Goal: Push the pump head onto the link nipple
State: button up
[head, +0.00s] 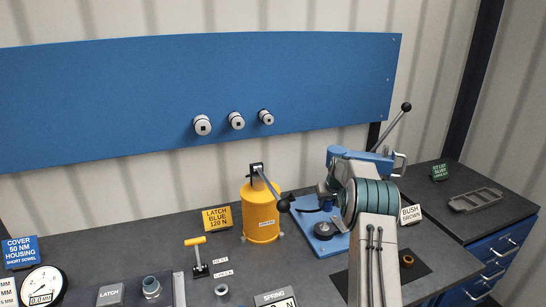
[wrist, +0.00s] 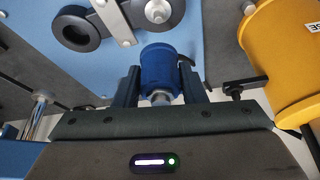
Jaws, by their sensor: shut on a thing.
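In the wrist view, my gripper (wrist: 160,85) is shut on a blue cylindrical piece (wrist: 160,66), one finger on each side. A metal stub shows at its near end. I take this piece for the pump head, but no label confirms it. Just beyond it, a round metal stud (wrist: 158,10) sits in a dark mount above a blue surface; I cannot tell if it is the link nipple. A gap shows between the piece and the stud.
A yellow cylinder (head: 262,218) with a black lever stands left of the blue stand (head: 323,238); it also shows in the wrist view (wrist: 285,60). A yellow-handled lever (head: 198,256) stands farther left. Three metal fittings, including one at left (head: 203,125), are on the blue panel (head: 100,100).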

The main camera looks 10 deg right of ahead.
jog(key=b, duration=0.4)
send_over(325, 224)
jog(key=shift+w+f, duration=0.2)
jog(key=shift+f, duration=2.6)
jog(key=shift+f, duration=1.5)
jog(key=o, duration=0.9)
jog(key=b+v, duration=0.3)
jog(key=v, duration=1)
jog(key=shift+s+r+b, duration=0.15)
jog(key=shift+r+b, duration=0.2)
